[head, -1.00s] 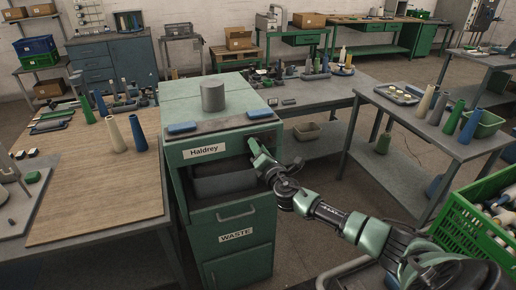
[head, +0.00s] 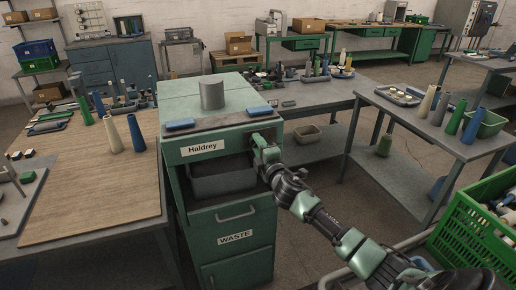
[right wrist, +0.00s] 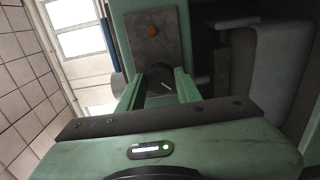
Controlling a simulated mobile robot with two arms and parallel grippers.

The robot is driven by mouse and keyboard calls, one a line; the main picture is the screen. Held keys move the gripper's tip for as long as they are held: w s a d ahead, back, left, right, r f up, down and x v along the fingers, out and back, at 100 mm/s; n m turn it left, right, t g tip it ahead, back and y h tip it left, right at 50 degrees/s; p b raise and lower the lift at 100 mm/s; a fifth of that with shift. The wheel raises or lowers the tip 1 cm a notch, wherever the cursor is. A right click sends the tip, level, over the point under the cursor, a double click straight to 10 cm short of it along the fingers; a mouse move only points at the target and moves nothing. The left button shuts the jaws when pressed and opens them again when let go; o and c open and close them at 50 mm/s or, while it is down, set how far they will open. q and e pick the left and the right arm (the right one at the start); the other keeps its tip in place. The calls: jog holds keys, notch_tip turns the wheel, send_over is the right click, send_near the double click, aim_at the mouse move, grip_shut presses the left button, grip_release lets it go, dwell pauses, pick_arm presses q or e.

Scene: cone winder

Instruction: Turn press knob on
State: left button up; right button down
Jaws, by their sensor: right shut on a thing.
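My right gripper (head: 261,142) is at the upper right of the press front. In the wrist view its green fingers lie on either side of the knob, shut on it. In the head view the gripper hides the knob. My left gripper is not in view.
Below the label an open bay holds a grey bin (head: 222,180), above a "WASTE" drawer (head: 236,220). Blue pads (head: 180,124) lie on the press top. A wooden-topped table (head: 90,190) stands left, a grey table (head: 440,130) right, and a green crate (head: 475,228) at lower right.

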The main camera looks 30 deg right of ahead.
jog(key=m, duration=0.8)
jog(key=shift+f+m, duration=0.1)
jog(key=shift+m, duration=0.6)
jog(key=c, duration=1)
grip_release()
jog(key=shift+o, duration=0.2)
jog(key=shift+s, duration=0.1)
jog(key=b+v, duration=0.1)
jog(key=v, duration=0.6)
jog(key=shift+s, duration=0.3)
